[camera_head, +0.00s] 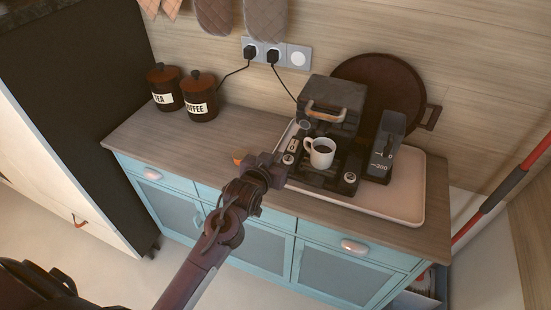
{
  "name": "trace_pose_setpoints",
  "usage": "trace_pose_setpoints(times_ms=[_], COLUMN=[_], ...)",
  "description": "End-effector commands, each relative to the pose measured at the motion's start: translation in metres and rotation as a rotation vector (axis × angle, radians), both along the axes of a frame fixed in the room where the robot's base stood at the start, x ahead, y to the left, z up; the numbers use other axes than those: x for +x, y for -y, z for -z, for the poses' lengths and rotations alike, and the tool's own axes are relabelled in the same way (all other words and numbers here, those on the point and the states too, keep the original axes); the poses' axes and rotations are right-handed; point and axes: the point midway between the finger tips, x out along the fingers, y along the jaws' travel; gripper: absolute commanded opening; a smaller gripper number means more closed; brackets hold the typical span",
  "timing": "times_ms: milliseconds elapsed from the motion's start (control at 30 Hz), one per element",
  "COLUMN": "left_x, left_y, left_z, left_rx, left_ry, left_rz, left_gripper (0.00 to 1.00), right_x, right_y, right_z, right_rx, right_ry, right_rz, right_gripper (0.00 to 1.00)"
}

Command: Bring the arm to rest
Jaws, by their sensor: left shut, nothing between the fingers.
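My left arm comes up from the bottom of the head view. Its left gripper (281,165) is shut and empty. A dark coffee machine (331,106) stands on the tray. A white mug (320,153) with dark liquid is on the machine's front part, just right of the gripper. My right gripper is not in view.
Tea (164,88) and coffee (199,97) jars stand at the back left. A dark grinder-like device (385,148) and round pan (376,80) are at right. Blue cabinets (340,273) are below. A red pole (505,188) leans at right.

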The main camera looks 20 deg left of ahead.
Motion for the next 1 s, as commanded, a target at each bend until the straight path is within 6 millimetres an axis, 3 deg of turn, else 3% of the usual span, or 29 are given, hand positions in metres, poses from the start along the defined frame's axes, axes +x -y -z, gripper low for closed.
trace_pose_setpoints(times_ms=[367, 467, 567, 700, 1000], left_x=[-0.001, -0.013, -0.046, -0.107, -0.200], left_y=[0.000, 0.001, 0.004, 0.007, 0.007], left_z=[0.001, 0.008, 0.022, 0.039, 0.046], left_rx=[0.000, 0.006, 0.018, 0.045, 0.091], left_ry=[-0.005, -0.058, -0.189, -0.414, -0.727], left_rz=[0.000, 0.005, 0.019, 0.041, 0.078], left_gripper=[0.00, 0.00, 0.00, 0.00, 0.00], right_x=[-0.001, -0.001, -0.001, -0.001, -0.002], right_y=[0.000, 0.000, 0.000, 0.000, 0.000], right_z=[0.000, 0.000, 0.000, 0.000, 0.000], right_rx=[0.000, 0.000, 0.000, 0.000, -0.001], right_ry=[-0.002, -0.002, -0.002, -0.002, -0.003], right_rz=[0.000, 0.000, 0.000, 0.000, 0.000], right_gripper=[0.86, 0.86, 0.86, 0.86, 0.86])
